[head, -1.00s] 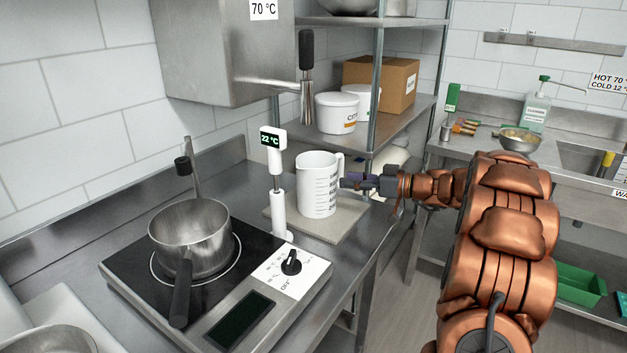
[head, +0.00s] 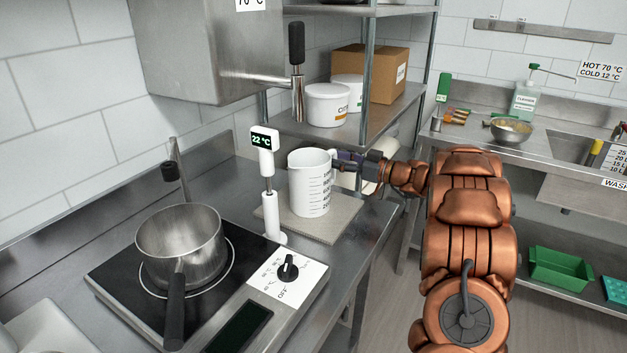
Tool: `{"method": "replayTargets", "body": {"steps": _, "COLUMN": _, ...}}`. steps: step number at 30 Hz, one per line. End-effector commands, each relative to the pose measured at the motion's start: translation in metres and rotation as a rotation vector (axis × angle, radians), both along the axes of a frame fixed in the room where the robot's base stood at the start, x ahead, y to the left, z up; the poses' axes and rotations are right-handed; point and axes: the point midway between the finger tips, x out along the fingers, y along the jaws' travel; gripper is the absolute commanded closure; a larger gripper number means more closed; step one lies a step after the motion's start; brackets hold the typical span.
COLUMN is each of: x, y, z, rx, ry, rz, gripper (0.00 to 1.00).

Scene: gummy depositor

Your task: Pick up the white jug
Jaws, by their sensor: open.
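The white jug (head: 309,187) stands upright on a grey mat (head: 343,220) on the steel counter, with dark measuring marks on its side. Its handle is on the right, towards my gripper, and is partly hidden. My gripper (head: 343,161) is at the jug's right side, close to the handle. It is open, and its fingertips are small and partly hidden behind the jug's edge. I cannot tell whether they touch the handle.
A thermometer (head: 263,143) reading 22 °C stands just left of the jug. A steel pot (head: 181,245) sits on the black hotplate (head: 110,277) at the left. A shelf (head: 395,108) with white tubs (head: 325,105) and a cardboard box (head: 365,72) is behind.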

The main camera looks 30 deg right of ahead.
Motion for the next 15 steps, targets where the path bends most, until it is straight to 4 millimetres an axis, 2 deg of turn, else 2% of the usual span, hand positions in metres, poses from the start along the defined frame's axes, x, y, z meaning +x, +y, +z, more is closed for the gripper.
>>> {"method": "replayTargets", "body": {"steps": 6, "x": 0.016, "y": 0.01, "z": 0.001, "rx": -0.001, "ry": -0.001, "rz": 0.002, "gripper": 0.51}}
{"method": "replayTargets", "body": {"steps": 14, "x": 0.018, "y": 0.012, "z": 0.0, "rx": -0.001, "ry": -0.001, "rz": 0.002, "gripper": 0.51}}
{"method": "replayTargets", "body": {"steps": 15, "x": 0.018, "y": 0.012, "z": 0.0, "rx": -0.001, "ry": -0.001, "rz": 0.002, "gripper": 0.55}}
